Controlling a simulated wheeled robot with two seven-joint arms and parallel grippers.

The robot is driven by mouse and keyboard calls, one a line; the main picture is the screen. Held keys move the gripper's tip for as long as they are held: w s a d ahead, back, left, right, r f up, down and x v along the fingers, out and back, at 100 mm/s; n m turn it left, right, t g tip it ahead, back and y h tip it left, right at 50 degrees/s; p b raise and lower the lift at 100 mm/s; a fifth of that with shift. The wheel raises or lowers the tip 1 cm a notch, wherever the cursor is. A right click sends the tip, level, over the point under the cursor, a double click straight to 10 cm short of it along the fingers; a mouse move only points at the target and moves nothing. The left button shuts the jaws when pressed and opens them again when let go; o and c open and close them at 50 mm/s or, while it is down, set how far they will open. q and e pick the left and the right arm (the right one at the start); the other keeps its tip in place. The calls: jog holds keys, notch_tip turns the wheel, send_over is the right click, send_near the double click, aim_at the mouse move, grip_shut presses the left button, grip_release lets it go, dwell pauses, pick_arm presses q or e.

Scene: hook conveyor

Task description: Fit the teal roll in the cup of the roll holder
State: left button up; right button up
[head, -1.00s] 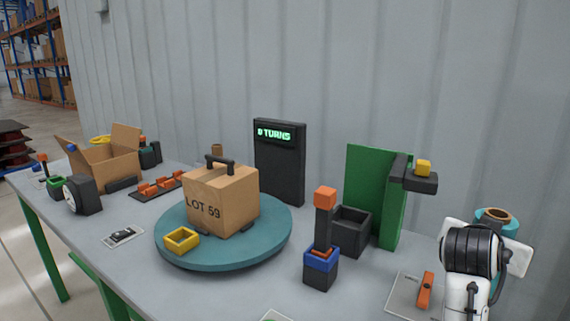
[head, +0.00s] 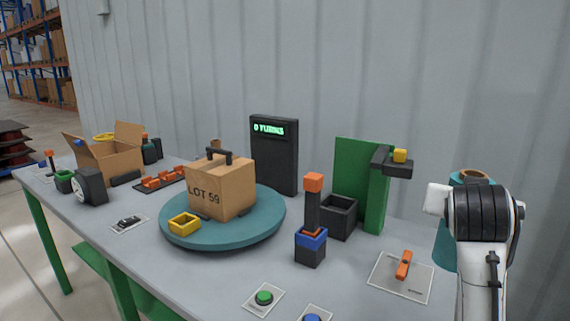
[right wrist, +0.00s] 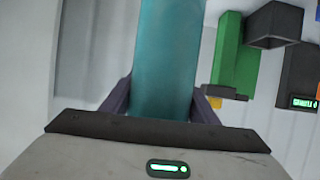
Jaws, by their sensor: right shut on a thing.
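The teal roll (head: 445,250) stands at the right of the head view, partly hidden behind my right wrist. Its brown core shows at the top. In the right wrist view the roll (right wrist: 168,60) is between the fingers of my right gripper (right wrist: 160,102), which is shut on it. A green upright stand (head: 377,200) with a dark open-topped cup (head: 338,219) beside its foot is left of the roll; it looks like the roll holder. The roll is apart from this cup. My left gripper is not in view.
A dark arm with a yellow block (head: 400,156) juts from the green stand's top. An orange-topped post (head: 313,205) stands in front of the cup. An orange switch (head: 403,265) lies on a plate nearby. A carton (head: 222,188) sits on a teal turntable (head: 225,235).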

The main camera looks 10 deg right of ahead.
jog(key=a+r+n+t+y, duration=0.2)
jog(key=a+n+y, duration=0.2)
jog(key=a, duration=0.6)
jog(key=s+a+f+n+t+y, duration=0.1)
jog(key=s+a+f+n+y, duration=0.3)
jog(key=a, duration=0.5)
jog(key=shift+s+a+f+y, duration=0.3)
jog(key=shift+s+f+y, duration=0.2)
jog(key=shift+s+f, duration=0.3)
jog(key=shift+d, duration=0.1)
